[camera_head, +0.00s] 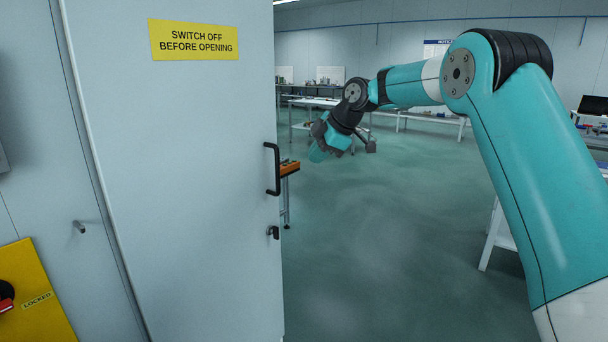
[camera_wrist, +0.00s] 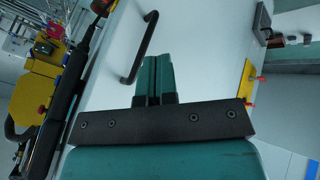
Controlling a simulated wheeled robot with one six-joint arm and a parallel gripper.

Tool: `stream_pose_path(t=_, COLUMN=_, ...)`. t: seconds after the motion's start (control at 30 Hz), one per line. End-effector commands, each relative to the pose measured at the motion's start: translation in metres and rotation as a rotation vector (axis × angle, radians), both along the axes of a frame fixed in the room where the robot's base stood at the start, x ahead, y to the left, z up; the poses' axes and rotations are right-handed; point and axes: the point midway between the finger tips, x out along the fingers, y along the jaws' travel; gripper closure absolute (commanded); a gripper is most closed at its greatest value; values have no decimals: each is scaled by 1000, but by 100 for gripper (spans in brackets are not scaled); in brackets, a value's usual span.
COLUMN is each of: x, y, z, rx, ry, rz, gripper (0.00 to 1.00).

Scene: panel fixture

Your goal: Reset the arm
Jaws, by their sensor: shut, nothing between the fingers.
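My arm reaches from the right of the head view towards the middle, with the wrist bent down. My gripper (camera_head: 318,152) is small there, to the right of the grey door's handle and apart from it in the picture. In the wrist view its two teal fingers (camera_wrist: 157,62) are together, with nothing between them. A pale surface with a black bar handle (camera_wrist: 140,48) lies beyond the fingers, with the handle to their upper left.
The grey door (camera_head: 190,140) fills the left, with a black handle (camera_head: 276,169), a lock (camera_head: 273,232) and a yellow sign (camera_head: 194,40). A yellow plate (camera_head: 36,290) marked LOCKED is lower left. Green floor (camera_head: 400,230) is open.

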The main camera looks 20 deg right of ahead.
Motion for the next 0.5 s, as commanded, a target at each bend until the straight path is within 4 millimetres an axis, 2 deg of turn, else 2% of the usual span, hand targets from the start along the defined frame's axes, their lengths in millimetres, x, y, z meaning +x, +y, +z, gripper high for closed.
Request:
stream_pose_path(t=0.23, x=-5, y=-5, z=9, rx=1, ry=3, rz=0, gripper=100)
stream_pose_path(t=0.33, x=-15, y=6, z=13, rx=16, ry=26, rz=-16, gripper=100)
stream_pose_path(t=0.43, x=-46, y=35, z=20, rx=55, ry=97, rz=-68, gripper=100)
stream_pose_path(t=0.5, x=-83, y=62, z=24, rx=92, ry=175, rz=-125, gripper=100)
